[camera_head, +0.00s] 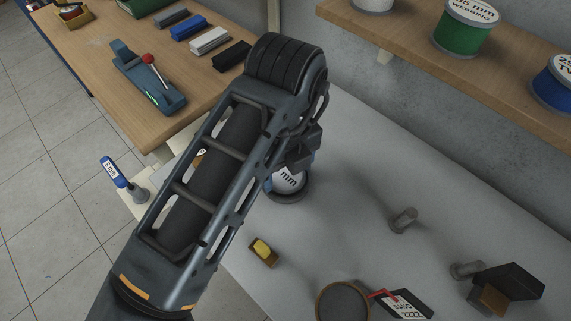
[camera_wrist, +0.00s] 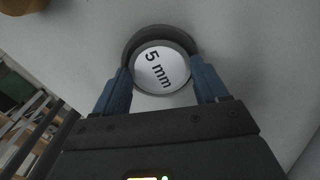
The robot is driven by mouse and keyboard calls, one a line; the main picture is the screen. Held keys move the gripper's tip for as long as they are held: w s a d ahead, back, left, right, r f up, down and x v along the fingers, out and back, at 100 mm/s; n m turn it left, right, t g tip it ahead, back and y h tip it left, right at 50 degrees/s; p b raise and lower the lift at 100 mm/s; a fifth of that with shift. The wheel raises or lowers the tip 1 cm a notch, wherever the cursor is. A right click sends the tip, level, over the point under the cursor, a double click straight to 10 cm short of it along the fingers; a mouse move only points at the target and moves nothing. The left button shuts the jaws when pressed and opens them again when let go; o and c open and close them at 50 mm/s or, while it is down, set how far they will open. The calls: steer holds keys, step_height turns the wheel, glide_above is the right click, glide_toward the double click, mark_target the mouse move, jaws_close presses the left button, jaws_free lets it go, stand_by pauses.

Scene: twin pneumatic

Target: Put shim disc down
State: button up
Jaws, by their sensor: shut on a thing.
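The shim disc (camera_wrist: 160,68) is a round white-faced disc marked "5 mm". In the wrist view it sits between the two blue fingers of my gripper (camera_wrist: 162,84), which are shut on it. A dark round ring or holder (camera_wrist: 134,43) shows around the disc's far side; I cannot tell whether the disc rests in it or hangs above it. In the head view the disc (camera_head: 289,181) is partly hidden behind my arm, over the grey table (camera_head: 350,190), with the dark ring (camera_head: 290,198) below it.
Grey pegs (camera_head: 403,220) stand on the table to the right. A yellow item in a small box (camera_head: 263,250), a round dark-topped container (camera_head: 342,301) and a black block (camera_head: 511,281) are near the front. A wooden shelf (camera_head: 480,60) with spools overhangs the back.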

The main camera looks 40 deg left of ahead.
mark_target(286, 176)
steer(key=o, duration=0.7)
steer(key=shift+f, duration=0.35)
steer(key=o, duration=0.4)
steer(key=shift+s+d+f, duration=0.1)
steer(key=shift+f, duration=0.1)
steer(key=shift+r+p, duration=2.25)
steer(key=shift+r, duration=4.65)
